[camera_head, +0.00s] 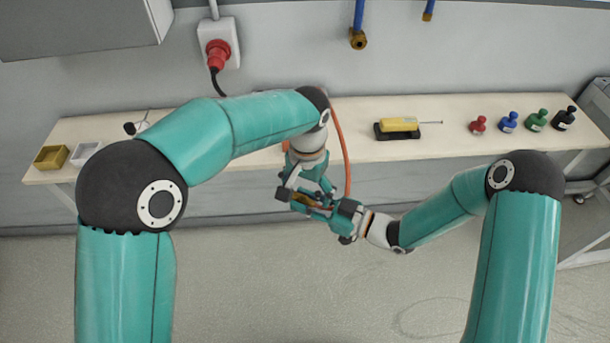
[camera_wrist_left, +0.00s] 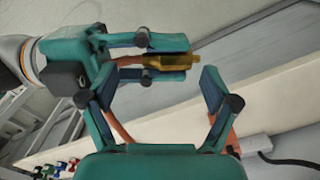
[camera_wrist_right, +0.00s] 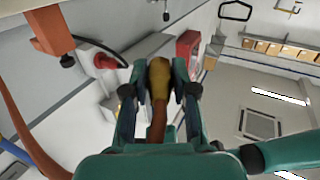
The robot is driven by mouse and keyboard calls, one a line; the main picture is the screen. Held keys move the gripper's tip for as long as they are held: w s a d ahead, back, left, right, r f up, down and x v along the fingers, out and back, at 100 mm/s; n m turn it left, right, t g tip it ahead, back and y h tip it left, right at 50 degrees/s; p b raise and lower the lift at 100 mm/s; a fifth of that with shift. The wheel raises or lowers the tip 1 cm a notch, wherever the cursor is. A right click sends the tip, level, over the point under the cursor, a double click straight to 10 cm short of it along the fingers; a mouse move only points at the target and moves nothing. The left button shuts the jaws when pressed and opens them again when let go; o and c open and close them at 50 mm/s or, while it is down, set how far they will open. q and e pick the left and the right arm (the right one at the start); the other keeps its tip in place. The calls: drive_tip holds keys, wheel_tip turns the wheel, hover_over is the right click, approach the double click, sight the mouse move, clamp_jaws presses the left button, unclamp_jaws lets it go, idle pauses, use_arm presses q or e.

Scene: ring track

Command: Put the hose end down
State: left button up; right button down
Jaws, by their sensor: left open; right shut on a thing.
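The hose end is a brass-yellow fitting (camera_head: 303,199) on an orange hose (camera_head: 342,145). My right gripper (camera_head: 322,207) is shut on it in front of the bench, above the floor. The fitting (camera_wrist_right: 158,78) lies between both fingers in the right wrist view, its tip pointing away from the palm. In the left wrist view the fitting (camera_wrist_left: 168,61) sticks out sideways from the right gripper's jaws. My left gripper (camera_head: 300,188) is open and close to the fitting; its fingers (camera_wrist_left: 160,85) are apart with nothing clamped between them. The two grippers overlap in the head view.
The bench (camera_head: 270,110) bears a gold tray (camera_head: 51,157), a white tray (camera_head: 87,154), a yellow tool (camera_head: 398,125) on a black stand and several coloured bottle-shaped items. An orange bracket (camera_wrist_right: 50,28) is at the bench edge. A red plug (camera_head: 216,54) is on the wall.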

use_arm(q)
drive_tip(key=shift+f, duration=1)
drive_tip(key=shift+s+d, duration=0.1)
drive_tip(key=c, duration=1.2)
drive_tip(key=shift+c, duration=0.2)
use_arm(e)
drive_tip(key=c, duration=1.1)
unclamp_jaws()
drive_tip(key=shift+a, duration=0.1)
drive_tip(key=shift+o, duration=1.3)
